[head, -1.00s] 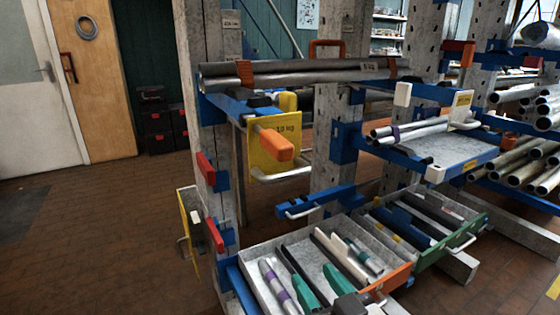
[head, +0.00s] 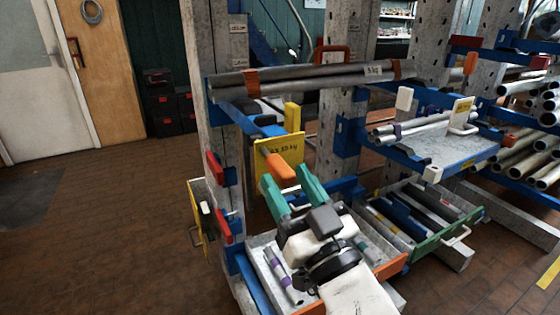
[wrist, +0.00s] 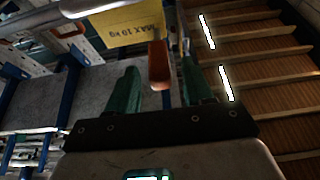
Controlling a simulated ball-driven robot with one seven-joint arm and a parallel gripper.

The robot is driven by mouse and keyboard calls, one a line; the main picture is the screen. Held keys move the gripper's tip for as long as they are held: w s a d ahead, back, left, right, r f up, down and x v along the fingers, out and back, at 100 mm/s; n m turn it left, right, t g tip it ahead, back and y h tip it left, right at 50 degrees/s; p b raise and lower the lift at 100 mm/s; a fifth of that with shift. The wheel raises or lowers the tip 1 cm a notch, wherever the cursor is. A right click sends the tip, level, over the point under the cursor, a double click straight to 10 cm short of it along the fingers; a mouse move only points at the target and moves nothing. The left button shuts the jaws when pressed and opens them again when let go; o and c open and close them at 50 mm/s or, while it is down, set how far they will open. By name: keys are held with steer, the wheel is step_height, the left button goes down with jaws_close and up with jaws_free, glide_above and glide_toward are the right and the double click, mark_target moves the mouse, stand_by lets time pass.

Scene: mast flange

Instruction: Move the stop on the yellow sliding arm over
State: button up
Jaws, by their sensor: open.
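A yellow plate (head: 284,149) marked with a 10 kg limit hangs at the front end of a blue arm on the left rack post. An orange grip (head: 279,170) sticks out of its face toward me. A yellow upright block (head: 291,116) stands just behind the plate. I cannot tell for sure which of these is the stop. My gripper (head: 288,177) has green fingers, open, just in front of the plate. In the wrist view the orange grip (wrist: 158,66) hangs between the parted fingers (wrist: 158,86), with no clear contact. The plate (wrist: 134,27) is above it.
Dark pipes (head: 310,77) lie across the rack above the plate. A shelf with pipes (head: 460,150) stands to the right. Below are an orange-fronted drawer (head: 391,270) and a green-fronted drawer (head: 447,236). The brown floor at left is clear.

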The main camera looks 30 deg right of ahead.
mark_target(280, 163)
steer(key=shift+x, duration=1.85)
steer(key=shift+c, duration=0.2)
jaws_close()
